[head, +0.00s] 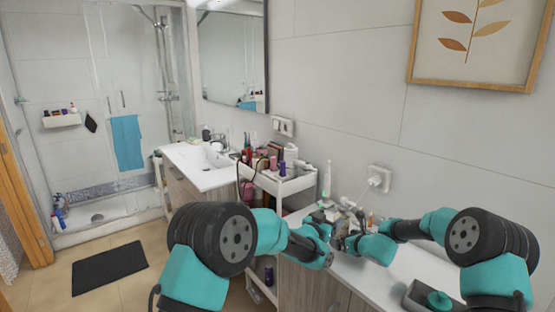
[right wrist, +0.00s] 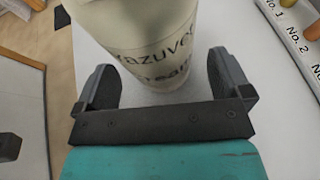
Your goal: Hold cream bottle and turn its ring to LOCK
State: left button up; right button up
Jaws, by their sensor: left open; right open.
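The cream bottle (right wrist: 150,40) is a pale cylinder with dark lettering, large in the right wrist view. Its top and ring are out of that view. My right gripper (right wrist: 160,66) is open, with one finger on each side of the bottle's lower part; I cannot tell whether either finger touches it. In the head view my right gripper (head: 346,238) is low over the counter, close to my left gripper (head: 328,219). The left gripper is open and slightly higher. In the head view the bottle is not clearly visible among the grippers.
A white rack labelled No. 1 and No. 2 (right wrist: 292,35) curves along the right in the right wrist view. In the head view a cosmetics cart (head: 290,185) stands behind the arms.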

jog(key=v, duration=1)
jog(key=shift+s, duration=0.1)
